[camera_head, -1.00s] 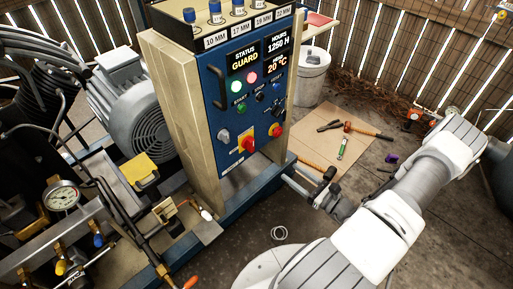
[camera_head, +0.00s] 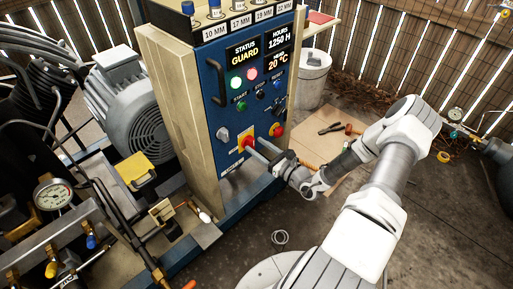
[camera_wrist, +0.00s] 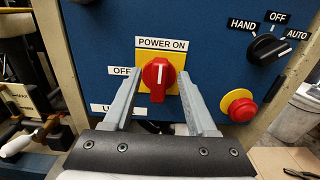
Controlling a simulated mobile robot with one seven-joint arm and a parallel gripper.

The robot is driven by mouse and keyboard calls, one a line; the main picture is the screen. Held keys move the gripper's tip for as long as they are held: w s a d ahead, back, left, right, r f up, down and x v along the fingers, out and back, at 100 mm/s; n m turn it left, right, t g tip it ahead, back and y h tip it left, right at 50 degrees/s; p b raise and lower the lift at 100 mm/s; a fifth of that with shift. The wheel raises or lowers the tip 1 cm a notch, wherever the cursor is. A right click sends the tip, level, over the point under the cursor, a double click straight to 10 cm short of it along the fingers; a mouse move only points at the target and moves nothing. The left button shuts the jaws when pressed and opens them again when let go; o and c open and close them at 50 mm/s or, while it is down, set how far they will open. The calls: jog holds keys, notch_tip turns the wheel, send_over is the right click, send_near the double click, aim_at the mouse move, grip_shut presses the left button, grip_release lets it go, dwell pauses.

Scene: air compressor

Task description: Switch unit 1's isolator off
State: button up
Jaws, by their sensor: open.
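The isolator is a red rotary knob (camera_wrist: 158,78) on a yellow plate on the blue panel. Its handle stands vertical, its white mark pointing up to the POWER ON label (camera_wrist: 161,44). The OFF label (camera_wrist: 121,71) is on its left, partly covered by my left finger. In the head view the red knob (camera_head: 247,138) is partly hidden by my gripper (camera_head: 256,148). My gripper (camera_wrist: 159,80) is open in the wrist view, one finger on each side of the knob. Whether the fingers touch it cannot be told.
A red push button (camera_wrist: 242,109) on a yellow ring and a black HAND/OFF/AUTO selector (camera_wrist: 268,48) sit to the right. The status display (camera_head: 243,56) reads GUARD. A blue frame rail (camera_head: 236,213) runs below.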

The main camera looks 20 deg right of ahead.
jog(key=shift+w+a, duration=0.2)
jog(key=shift+w, duration=0.3)
grip_shut()
